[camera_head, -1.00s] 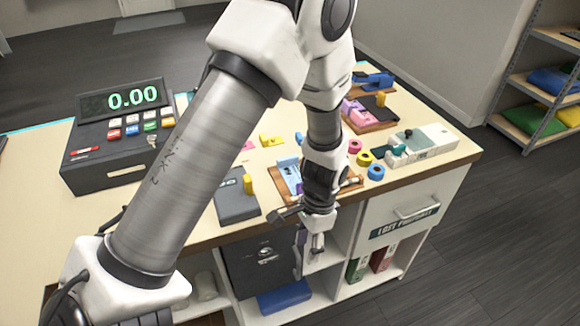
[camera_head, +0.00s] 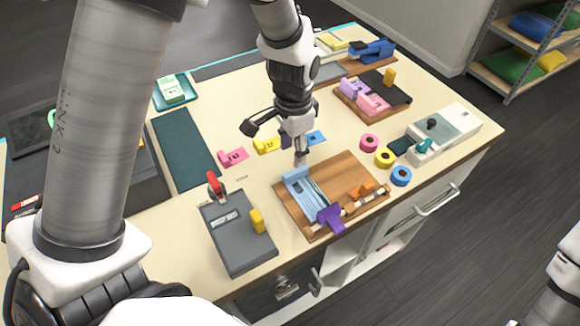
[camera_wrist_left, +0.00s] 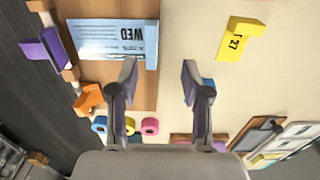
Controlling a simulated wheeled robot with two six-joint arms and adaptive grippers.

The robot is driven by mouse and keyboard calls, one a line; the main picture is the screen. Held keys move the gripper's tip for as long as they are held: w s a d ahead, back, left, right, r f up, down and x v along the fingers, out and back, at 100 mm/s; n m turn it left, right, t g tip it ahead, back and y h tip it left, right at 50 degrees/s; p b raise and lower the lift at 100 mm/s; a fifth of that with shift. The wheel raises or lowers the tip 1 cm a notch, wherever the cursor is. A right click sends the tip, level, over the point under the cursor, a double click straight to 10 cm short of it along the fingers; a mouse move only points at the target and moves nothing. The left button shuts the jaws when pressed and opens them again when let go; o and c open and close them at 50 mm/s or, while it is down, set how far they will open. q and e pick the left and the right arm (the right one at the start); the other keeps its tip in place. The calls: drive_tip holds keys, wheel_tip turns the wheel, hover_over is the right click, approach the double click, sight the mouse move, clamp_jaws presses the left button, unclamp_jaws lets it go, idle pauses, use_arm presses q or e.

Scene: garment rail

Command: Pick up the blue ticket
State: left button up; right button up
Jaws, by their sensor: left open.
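A small blue ticket (camera_head: 316,138) lies on the counter just behind and right of my left gripper (camera_head: 300,152), partly hidden by it. In the left wrist view only a blue scrap (camera_wrist_left: 207,83) shows beside the right finger. My left gripper (camera_wrist_left: 160,80) is open and empty in that view, its fingers spread above the counter. A light-blue slip marked WED (camera_wrist_left: 100,38) lies on a wooden board; it also shows in the head view (camera_head: 306,192). My right gripper is not in view.
A yellow ticket (camera_head: 266,145) and a pink ticket (camera_head: 233,157) lie left of the gripper. Pink, yellow and blue rolls (camera_head: 401,176) stand to the right. A wooden board (camera_head: 358,172) with an orange and a purple piece is in front. A grey device (camera_head: 236,238) stands front left.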

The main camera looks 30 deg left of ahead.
sight(295, 171)
use_arm(q)
drive_tip(key=f, duration=0.1)
drive_tip(key=d+f+p, duration=0.1)
drive_tip(key=s+f, duration=0.1)
drive_tip(key=shift+d+f, duration=0.15)
drive_tip(key=shift+d, duration=0.2)
drive_tip(key=f, duration=0.2)
drive_tip(key=a+f, duration=0.1)
drive_tip(key=shift+w, duration=0.3)
drive_tip(key=shift+s+d+r, duration=0.15)
drive_tip(key=shift+d, duration=0.05)
drive_tip(key=c, duration=0.3)
drive_tip(key=shift+d, duration=0.1)
drive_tip(key=c, duration=0.5)
drive_tip(key=shift+c, duration=0.2)
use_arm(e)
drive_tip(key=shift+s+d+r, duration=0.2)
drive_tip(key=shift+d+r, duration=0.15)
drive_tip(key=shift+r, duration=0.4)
